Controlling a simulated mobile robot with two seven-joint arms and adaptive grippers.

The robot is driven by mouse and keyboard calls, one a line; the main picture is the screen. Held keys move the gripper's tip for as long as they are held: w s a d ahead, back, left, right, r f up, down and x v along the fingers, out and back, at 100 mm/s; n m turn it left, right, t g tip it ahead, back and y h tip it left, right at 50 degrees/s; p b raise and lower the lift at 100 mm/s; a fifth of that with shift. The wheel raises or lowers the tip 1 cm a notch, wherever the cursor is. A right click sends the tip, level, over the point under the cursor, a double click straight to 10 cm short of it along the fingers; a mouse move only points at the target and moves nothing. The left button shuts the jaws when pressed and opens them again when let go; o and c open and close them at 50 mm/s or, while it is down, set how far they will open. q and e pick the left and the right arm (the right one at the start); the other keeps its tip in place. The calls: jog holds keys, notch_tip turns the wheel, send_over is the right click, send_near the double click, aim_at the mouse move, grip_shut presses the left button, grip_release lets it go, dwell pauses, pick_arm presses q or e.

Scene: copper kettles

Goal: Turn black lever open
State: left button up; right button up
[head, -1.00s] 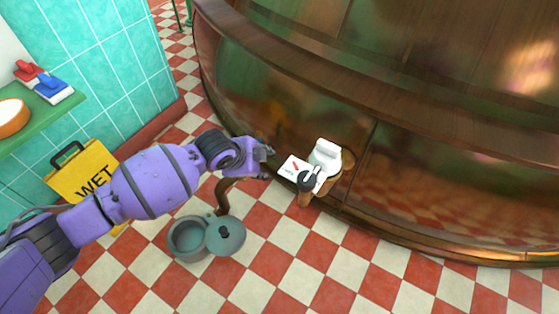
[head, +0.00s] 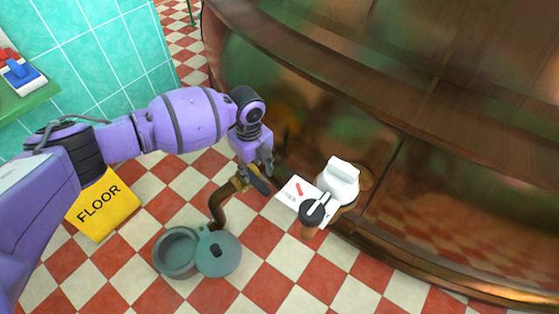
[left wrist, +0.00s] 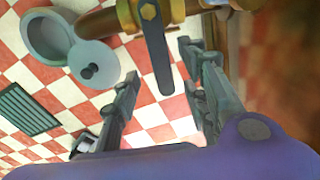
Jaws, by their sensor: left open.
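The black lever (head: 260,186) sits on a brass valve (head: 240,183) of a pipe at the kettle's base. In the left wrist view the lever (left wrist: 158,65) hangs from the brass valve (left wrist: 150,12), between the two fingers but apart from both. My left gripper (head: 258,166) is open and empty, and points down just above the valve. Its spread fingers also show in the left wrist view (left wrist: 162,88). In the head view the fingers partly hide the valve. My right gripper is not in view.
A white device (head: 340,180) and a label card (head: 298,194) are right of the valve. The copper kettle (head: 330,130) blocks the back.

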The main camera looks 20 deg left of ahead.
aim_at(256, 181)
pick_arm(q)
notch_tip(256, 181, down, 5)
jog(key=shift+r+b, duration=0.2)
jog(key=shift+b, duration=0.7)
grip_shut()
